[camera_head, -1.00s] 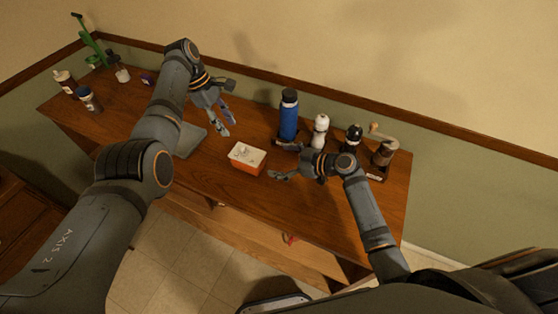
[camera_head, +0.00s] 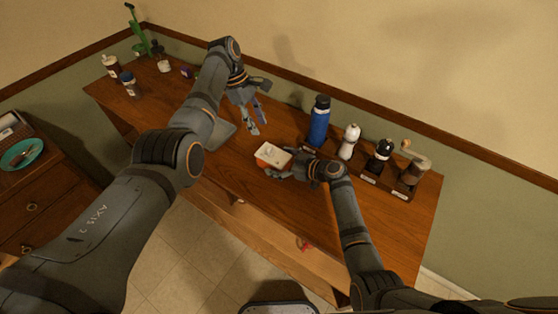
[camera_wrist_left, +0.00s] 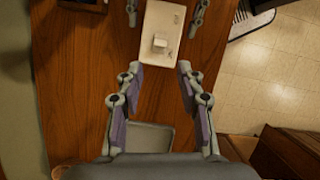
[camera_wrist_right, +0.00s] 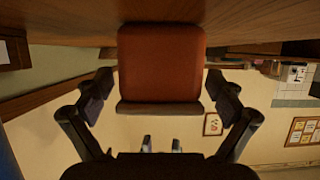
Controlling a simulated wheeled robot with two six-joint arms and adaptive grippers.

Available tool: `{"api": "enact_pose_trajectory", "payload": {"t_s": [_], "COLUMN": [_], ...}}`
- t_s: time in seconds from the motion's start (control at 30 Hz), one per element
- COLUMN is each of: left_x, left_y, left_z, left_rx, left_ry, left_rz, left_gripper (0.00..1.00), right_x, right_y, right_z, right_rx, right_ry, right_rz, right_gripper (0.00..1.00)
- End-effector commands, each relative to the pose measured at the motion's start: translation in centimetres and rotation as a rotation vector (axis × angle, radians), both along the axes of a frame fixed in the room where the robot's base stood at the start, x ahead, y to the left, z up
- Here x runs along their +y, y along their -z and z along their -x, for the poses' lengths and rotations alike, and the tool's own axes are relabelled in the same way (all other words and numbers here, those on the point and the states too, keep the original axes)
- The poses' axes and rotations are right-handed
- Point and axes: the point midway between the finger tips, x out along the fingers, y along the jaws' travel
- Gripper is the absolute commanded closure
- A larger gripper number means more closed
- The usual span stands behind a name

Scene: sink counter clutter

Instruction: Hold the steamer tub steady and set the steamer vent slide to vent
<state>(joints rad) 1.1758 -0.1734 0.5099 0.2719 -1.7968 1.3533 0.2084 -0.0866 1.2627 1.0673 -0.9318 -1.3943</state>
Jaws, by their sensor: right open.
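The steamer tub (camera_head: 271,156) is an orange-red box with a white lid, upright on the wooden counter. The left wrist view shows its lid (camera_wrist_left: 152,20) with a small raised pale slide (camera_wrist_left: 160,43) on top; I cannot read its setting. My right gripper (camera_head: 287,165) is at the tub. In the right wrist view its open fingers (camera_wrist_right: 161,92) stand on either side of the red tub wall (camera_wrist_right: 161,60), with gaps visible. My left gripper (camera_head: 256,128) points down behind the tub, above the counter. Its fingers (camera_wrist_left: 158,72) are apart with nothing between them.
A blue bottle (camera_head: 319,122), a white mill (camera_head: 349,142), a black mill (camera_head: 378,157) and a hand grinder (camera_head: 413,170) stand right of the tub. A grey flat plate (camera_wrist_left: 150,138) lies near my left gripper. Jars (camera_head: 130,83) stand far left. The counter's front is clear.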

Motion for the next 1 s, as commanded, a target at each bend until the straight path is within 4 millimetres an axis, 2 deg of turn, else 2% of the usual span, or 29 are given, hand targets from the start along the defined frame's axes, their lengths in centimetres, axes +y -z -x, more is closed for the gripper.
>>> {"api": "enact_pose_trajectory", "payload": {"t_s": [0.17, 0.2, 0.67, 0.7, 0.87, 0.97, 1.0], "left_x": [0.0, 0.0, 0.0, 0.0, 0.4, 1.2, 1.7], "left_y": [0.0, 0.0, 0.0, 0.0, 0.2, 0.5, 0.6], "left_z": [0.0, 0.0, 0.0, 0.0, -0.1, -0.4, -0.5], "left_rx": [0.000, 0.000, 0.000, 0.000, -0.026, -0.096, -0.137], "left_ry": [0.000, 0.000, 0.000, 0.000, 0.061, 0.212, 0.295], "left_rz": [0.000, 0.000, 0.000, 0.000, 0.027, 0.089, 0.122], "left_gripper": [0.62, 0.62, 0.62, 0.64, 0.85, 0.99, 1.00], "right_x": [0.0, 0.0, 0.0, 0.0, 0.0, 0.0, 0.0], "right_y": [0.0, 0.0, 0.0, 0.0, 0.0, 0.0, 0.0], "right_z": [0.0, 0.0, 0.0, 0.0, 0.0, 0.0, 0.0], "right_rx": [0.000, 0.000, 0.000, 0.000, 0.000, 0.000, -0.001], "right_ry": [0.000, 0.000, 0.000, 0.000, 0.000, 0.000, 0.000], "right_rz": [0.000, 0.000, 0.000, 0.000, 0.000, 0.000, -0.001], "right_gripper": [0.06, 0.08, 0.71, 0.74, 0.74, 0.74, 0.74]}}
